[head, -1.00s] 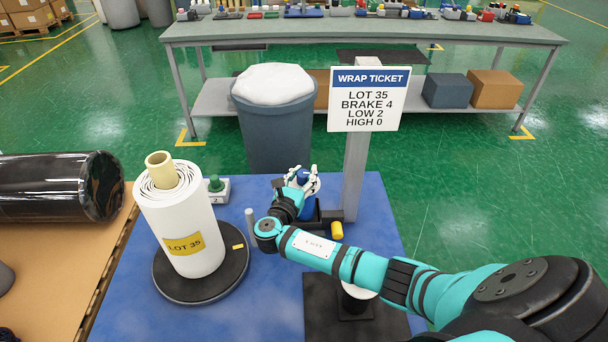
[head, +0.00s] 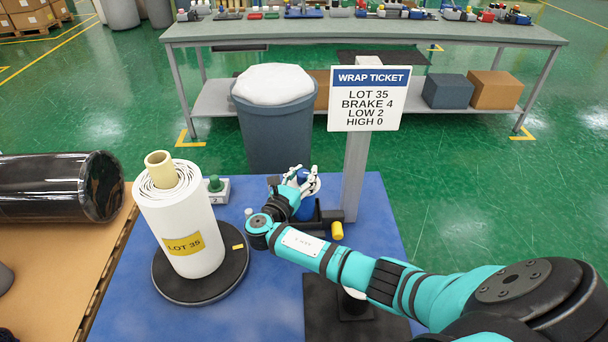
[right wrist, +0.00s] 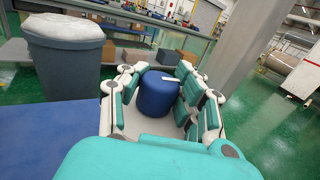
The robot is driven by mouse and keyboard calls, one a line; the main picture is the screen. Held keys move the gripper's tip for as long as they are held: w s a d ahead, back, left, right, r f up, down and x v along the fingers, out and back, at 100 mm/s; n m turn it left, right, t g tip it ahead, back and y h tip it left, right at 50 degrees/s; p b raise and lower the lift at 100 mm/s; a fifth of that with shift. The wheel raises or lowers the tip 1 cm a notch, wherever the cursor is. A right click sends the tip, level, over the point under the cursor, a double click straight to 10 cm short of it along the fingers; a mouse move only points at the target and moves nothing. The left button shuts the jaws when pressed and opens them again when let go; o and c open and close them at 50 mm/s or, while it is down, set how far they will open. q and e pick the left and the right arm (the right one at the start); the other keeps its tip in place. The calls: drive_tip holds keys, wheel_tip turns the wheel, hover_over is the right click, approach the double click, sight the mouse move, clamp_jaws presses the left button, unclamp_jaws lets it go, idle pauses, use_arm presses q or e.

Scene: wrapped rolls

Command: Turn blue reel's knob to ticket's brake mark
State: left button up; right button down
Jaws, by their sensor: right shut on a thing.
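The wrap ticket (head: 370,98) stands on a grey post and reads LOT 35, BRAKE 4, LOW 2, HIGH 0. My right gripper (head: 308,182) is at the blue reel's knob near the foot of the post. In the right wrist view the blue knob (right wrist: 157,93) sits between the fingers of the right gripper (right wrist: 160,85), with a white mark on its top. The fingers are shut on it. The knob's scale is hidden, so its setting cannot be read. My left gripper is not in view.
A white roll labelled LOT 35 (head: 182,225) stands on a black turntable (head: 203,290) at left. A green knob on a grey box (head: 215,190) is behind it. A yellow-ended part (head: 337,230) lies beside the post. A grey bin (head: 272,125) stands behind the blue table.

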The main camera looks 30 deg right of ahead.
drive_tip(key=shift+m+g+h+b, duration=0.7)
drive_tip(key=shift+m+g, duration=0.5)
drive_tip(key=shift+g, duration=0.6)
idle(2.5)
drive_tip(key=c, duration=0.9)
unclamp_jaws()
drive_tip(key=shift+o, duration=0.2)
drive_tip(key=shift+a, duration=0.1)
drive_tip(key=v, duration=1.2)
